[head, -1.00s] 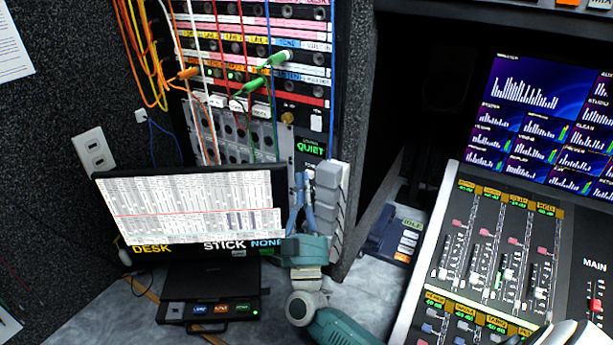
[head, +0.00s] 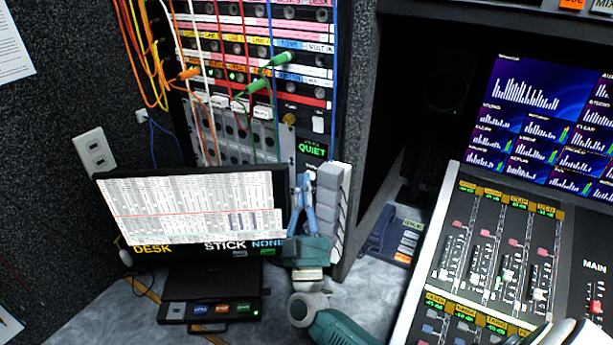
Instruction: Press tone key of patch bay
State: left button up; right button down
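The patch bay (head: 262,60) is the rack at upper centre, with rows of jacks, coloured label strips and plugged cords. At its lower right, a small panel has a green lit "QUIET" display (head: 312,150). Small print below it is partly hidden by my fingertips, so I cannot tell which key is the tone key. My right gripper (head: 303,178) points up in front of this lower part, its blue fingers together at the tips and holding nothing. I cannot tell whether the tips touch the panel.
A monitor (head: 190,210) stands left of my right gripper, with a small button box (head: 208,308) in front. A grey stepped block (head: 331,210) is close on the right. The mixing console (head: 490,250) fills the right. Cords (head: 240,90) hang across the patch bay.

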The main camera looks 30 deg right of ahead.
jog(key=shift+s+d, duration=0.2)
jog(key=s+a+p, duration=0.1)
jog(key=s+a, duration=0.2)
jog(key=a, duration=0.2)
jog(key=shift+p, duration=0.35)
jog(key=shift+a+f, duration=0.1)
